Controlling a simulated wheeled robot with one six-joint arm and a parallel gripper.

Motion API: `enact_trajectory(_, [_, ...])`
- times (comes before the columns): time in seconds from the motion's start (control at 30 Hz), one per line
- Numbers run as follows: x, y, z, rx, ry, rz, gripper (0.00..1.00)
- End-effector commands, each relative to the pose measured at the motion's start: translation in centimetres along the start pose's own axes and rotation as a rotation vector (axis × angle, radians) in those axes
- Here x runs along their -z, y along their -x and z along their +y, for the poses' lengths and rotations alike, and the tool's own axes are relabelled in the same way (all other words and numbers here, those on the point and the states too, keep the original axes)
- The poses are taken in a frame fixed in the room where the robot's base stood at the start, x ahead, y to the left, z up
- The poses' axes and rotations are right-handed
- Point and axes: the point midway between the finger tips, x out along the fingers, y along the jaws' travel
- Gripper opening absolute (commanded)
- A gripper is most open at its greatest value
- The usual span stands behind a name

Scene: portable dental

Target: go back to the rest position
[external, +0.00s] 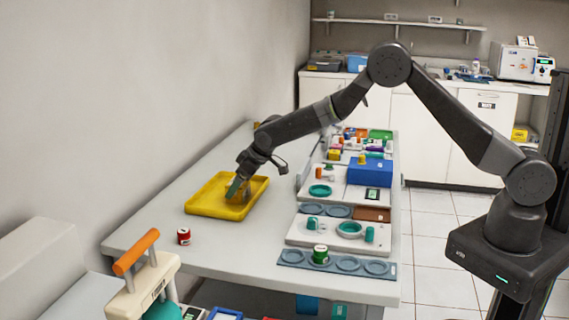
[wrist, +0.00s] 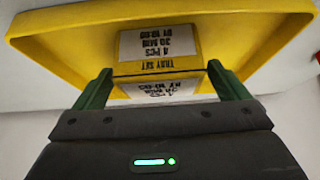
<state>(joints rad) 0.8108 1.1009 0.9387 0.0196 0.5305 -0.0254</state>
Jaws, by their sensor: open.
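My gripper (external: 237,188) is at the far end of my outstretched arm, low over the yellow tray (external: 205,207) on the table. In the wrist view my two green fingers (wrist: 160,88) stand apart. Between and beyond them is a yellow surface with white printed labels (wrist: 158,45), reading "TRAY SET" and "4 PCS". The label's lower part sits between the fingers; I cannot tell if a separate item is there or whether the fingers touch it. The tray's raised rim (wrist: 60,22) fills the top of the wrist view.
A red-and-white can (external: 184,236) stands on the table near the tray. To the right are a blue-grey holder (external: 290,256) with a green can (external: 320,254), a white tray with teal cups (external: 311,223), and a blue box (external: 370,173). A wall runs along the left.

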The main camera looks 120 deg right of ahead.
Motion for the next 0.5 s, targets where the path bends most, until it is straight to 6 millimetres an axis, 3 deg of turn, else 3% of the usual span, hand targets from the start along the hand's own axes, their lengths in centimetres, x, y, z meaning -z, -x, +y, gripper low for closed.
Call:
enact_trajectory(0.17, [-0.25,-1.39,-0.01,0.000,0.000,0.000,0.94])
enact_trajectory(0.5, [-0.04,-0.96,0.00,0.000,0.000,0.000,0.94])
